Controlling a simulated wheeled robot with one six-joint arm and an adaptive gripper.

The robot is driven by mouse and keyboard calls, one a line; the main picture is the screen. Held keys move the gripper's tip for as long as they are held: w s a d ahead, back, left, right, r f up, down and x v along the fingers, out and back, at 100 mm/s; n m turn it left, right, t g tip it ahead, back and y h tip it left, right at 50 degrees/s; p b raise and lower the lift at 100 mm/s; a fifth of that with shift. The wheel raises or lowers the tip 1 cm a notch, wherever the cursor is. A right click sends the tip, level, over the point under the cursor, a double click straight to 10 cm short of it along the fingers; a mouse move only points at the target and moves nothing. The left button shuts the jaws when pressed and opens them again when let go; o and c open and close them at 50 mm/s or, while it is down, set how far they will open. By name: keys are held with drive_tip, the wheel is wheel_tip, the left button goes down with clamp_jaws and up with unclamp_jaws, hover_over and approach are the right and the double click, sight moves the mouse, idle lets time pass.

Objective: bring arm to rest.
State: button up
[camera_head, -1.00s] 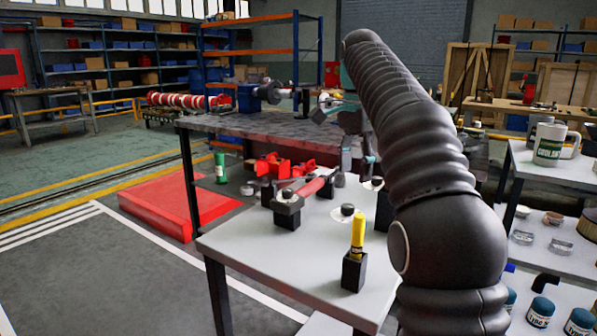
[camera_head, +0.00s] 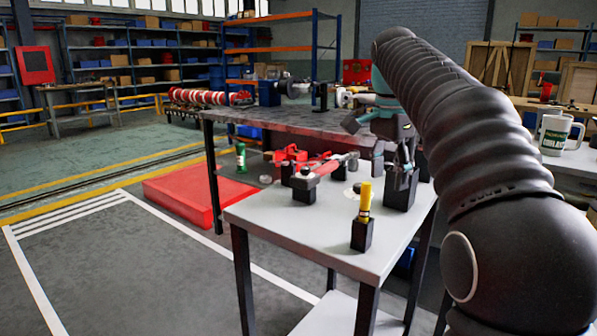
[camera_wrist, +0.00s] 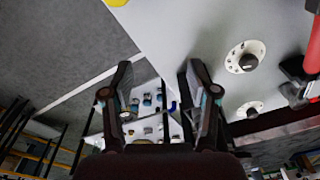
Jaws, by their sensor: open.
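My arm, dark and ribbed, runs from the lower right of the head view up and over, with its end hanging down. My gripper (camera_head: 391,172) is open above the far right part of the white table (camera_head: 300,235). In the wrist view my gripper (camera_wrist: 158,82) shows two spread dark fingers with nothing between them. Behind the fingers are the table's edge, the floor and a lower surface with small items. Whether a fingertip touches anything on the table cannot be told.
A yellow tool (camera_head: 365,200) stands in a black block near the table's front. A red-handled tool (camera_head: 319,172) rests on black blocks behind it. A dark workbench (camera_head: 300,122) stands beyond. A mug (camera_head: 556,134) stands at right.

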drive_tip(key=s+f+n+t, duration=0.2)
drive_tip(key=s+f+n, duration=0.4)
drive_tip(key=s+f, duration=0.4)
drive_tip(key=s+a+f+n+t+p, duration=0.1)
drive_tip(key=s+f+n+t, duration=0.2)
drive_tip(key=s+f+n, duration=0.3)
drive_tip(key=s+f, duration=0.4)
drive_tip(key=s, duration=0.6)
drive_tip(key=shift+s+a+f+n+y+p, duration=0.3)
drive_tip(key=shift+n+y, duration=0.1)
